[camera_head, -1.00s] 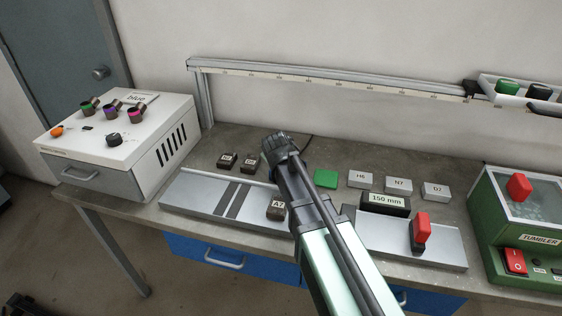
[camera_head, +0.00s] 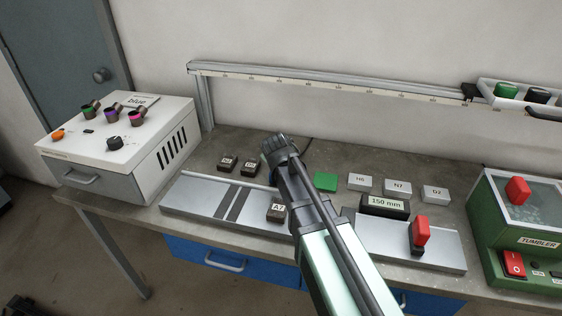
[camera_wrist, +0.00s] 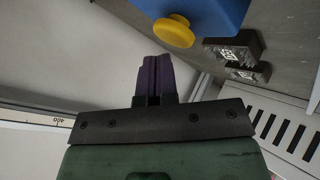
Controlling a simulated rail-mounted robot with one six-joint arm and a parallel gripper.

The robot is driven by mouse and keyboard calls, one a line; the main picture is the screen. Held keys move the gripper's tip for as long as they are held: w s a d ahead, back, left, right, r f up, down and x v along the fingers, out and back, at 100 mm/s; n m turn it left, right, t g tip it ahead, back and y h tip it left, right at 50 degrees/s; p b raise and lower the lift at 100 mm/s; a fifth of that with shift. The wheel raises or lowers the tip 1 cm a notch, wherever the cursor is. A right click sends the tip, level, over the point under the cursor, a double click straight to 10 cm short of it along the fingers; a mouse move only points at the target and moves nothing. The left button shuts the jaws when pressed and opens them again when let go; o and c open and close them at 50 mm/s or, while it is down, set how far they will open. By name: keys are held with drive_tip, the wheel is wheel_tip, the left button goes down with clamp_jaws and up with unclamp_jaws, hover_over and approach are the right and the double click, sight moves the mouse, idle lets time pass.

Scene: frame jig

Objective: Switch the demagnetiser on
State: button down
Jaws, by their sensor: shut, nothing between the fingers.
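A blue box with a round yellow button (camera_wrist: 173,31) shows at the top of the wrist view. I take this blue box (camera_wrist: 215,12) to be the demagnetiser, though no label on it can be read. My gripper (camera_wrist: 154,58) has its dark purple fingers together and empty. In that picture the fingertips are below and left of the yellow button, apart from it. In the head view my arm covers the spot, and the fingers and button are hidden there.
Two dark tagged blocks (camera_head: 248,167) stand on the bench left of my wrist. Block A7 (camera_head: 276,212) is on the left metal plate (camera_head: 195,197). A white vented box (camera_head: 125,140) is at the left, a green tumbler (camera_head: 480,220) at the right. A rail (camera_head: 330,80) runs behind.

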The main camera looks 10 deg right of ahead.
wheel_tip(320, 180, up, 6)
drive_tip(key=p, duration=0.6)
drive_tip(key=shift+r, duration=0.15)
drive_tip(key=shift+f, duration=0.2)
